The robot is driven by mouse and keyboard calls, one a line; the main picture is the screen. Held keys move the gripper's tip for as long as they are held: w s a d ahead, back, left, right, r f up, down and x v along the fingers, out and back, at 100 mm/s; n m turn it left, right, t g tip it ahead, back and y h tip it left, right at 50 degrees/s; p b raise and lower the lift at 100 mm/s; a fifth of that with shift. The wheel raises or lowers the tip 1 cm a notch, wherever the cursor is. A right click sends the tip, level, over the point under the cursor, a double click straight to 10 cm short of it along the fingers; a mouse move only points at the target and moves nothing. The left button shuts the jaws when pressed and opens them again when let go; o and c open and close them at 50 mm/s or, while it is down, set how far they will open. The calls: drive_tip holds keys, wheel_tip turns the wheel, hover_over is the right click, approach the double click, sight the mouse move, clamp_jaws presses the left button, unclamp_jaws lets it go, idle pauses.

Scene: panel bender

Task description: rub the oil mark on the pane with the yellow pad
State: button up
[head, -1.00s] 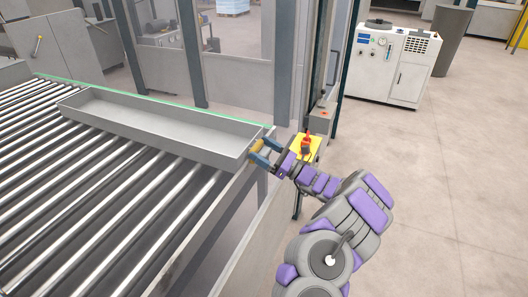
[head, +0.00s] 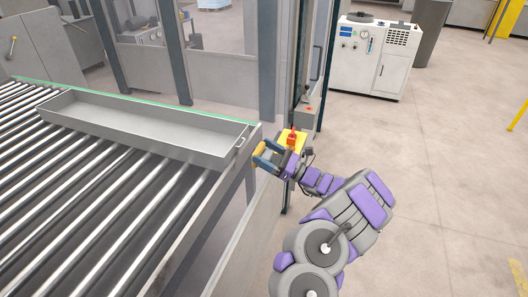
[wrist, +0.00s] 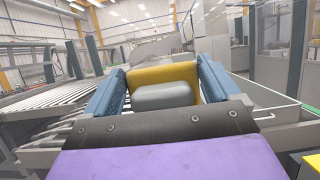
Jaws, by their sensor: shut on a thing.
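My gripper (head: 262,154) is shut on the yellow pad (head: 257,161), just right of the roller table's corner in the head view. In the wrist view the yellow pad (wrist: 164,76), with a grey block (wrist: 163,96) on its near face, sits between the two blue fingers. Glass panes in a grey frame (head: 232,70) stand behind the table. I cannot make out an oil mark on any pane.
A roller table (head: 215,215) fills the left, with a long grey metal tray (head: 150,137) on it. A yellow box with a red knob (head: 292,139) is close behind my gripper. A white cabinet (head: 370,58) stands at the back. Floor on the right is clear.

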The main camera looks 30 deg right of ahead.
drive_tip(key=shift+s+d+p, duration=0.35)
drive_tip(key=shift+s+d, duration=0.6)
drive_tip(key=shift+s, duration=0.25)
